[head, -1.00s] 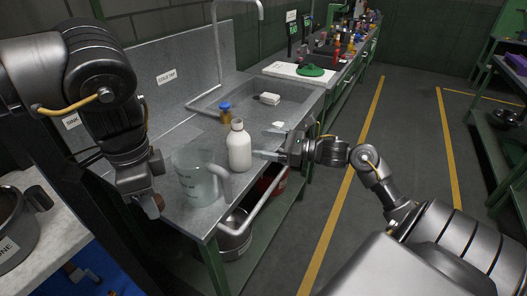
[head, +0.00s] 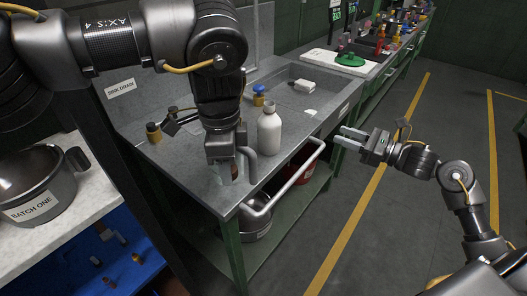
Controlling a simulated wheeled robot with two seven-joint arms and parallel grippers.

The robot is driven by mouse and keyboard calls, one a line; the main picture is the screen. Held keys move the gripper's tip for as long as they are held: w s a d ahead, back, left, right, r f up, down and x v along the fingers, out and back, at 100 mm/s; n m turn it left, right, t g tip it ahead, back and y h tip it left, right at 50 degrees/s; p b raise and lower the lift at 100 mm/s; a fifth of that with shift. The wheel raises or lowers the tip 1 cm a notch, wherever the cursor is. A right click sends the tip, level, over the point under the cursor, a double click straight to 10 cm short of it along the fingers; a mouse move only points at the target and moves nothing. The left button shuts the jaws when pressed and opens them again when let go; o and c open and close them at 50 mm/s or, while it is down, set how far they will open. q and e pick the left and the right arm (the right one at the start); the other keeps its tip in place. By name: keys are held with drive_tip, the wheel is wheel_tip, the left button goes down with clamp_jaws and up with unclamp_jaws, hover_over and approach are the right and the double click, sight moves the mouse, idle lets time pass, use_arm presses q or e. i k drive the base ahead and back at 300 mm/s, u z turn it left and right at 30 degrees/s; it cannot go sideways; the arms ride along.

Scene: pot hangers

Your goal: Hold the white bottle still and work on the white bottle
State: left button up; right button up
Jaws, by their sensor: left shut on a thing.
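The white bottle (head: 269,130) stands upright on the grey sink bench, its neck bare. My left gripper (head: 228,172) points down over the bench, left of the bottle and apart from it. It is shut on a small brown thing (head: 235,171), mostly hidden by the fingers. A clear jug stands behind and below that gripper; mainly its handle (head: 250,165) shows. My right gripper (head: 350,137) is open and empty, with its fingers apart, in the air to the right of the bottle and beyond the bench edge.
The sink basin (head: 290,93) lies behind the bottle, with a blue-topped brass fitting (head: 259,95) and a white block (head: 304,86) nearby. A rail (head: 290,178) runs along the bench front. A pot marked BATCH ONE (head: 40,190) stands at left. The right floor is clear.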

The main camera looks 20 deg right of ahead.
sight(269, 124)
drive_tip(key=z, duration=0.05)
drive_tip(key=k, duration=0.15)
drive_tip(key=z, duration=1.4)
drive_tip(key=i, duration=0.5)
drive_tip(key=u, duration=0.05)
